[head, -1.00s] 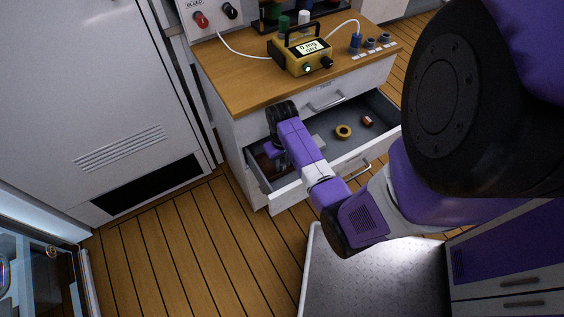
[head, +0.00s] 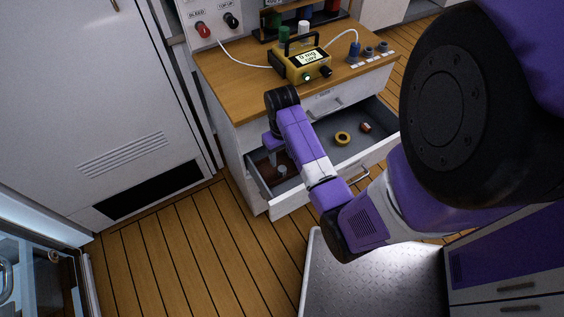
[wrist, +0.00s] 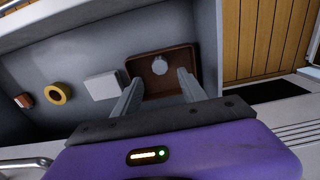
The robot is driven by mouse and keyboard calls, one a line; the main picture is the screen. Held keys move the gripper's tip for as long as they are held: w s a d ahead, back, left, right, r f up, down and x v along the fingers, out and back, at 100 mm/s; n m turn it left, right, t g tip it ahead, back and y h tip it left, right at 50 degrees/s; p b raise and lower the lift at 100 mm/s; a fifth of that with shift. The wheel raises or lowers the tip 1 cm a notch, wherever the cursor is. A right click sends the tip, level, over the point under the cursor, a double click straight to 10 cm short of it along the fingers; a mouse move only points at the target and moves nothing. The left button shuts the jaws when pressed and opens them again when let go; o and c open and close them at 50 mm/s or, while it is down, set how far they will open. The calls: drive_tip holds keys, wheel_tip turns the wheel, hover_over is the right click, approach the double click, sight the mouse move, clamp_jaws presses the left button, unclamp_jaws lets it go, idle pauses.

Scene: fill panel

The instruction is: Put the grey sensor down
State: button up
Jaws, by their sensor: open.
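The grey sensor (wrist: 160,65) stands in a brown tray (wrist: 185,57) inside the open drawer. It also shows in the head view (head: 281,170) at the drawer's left end. In the head view my gripper (head: 273,152) is partly hidden by my own wrist, and the tray (head: 264,176) is partly hidden too.
In the drawer (wrist: 60,60), a white block (wrist: 102,85), a yellow ring (wrist: 58,93) and a small red-brown piece (wrist: 24,100) lie beside the tray. Above, the wooden counter (head: 235,85) bears a yellow meter (head: 302,62) and several small sensors. Open floor lies in front.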

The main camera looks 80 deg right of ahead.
wheel_tip(320, 180, up, 4)
drive_tip(key=shift+f, duration=0.1)
idle(0.7)
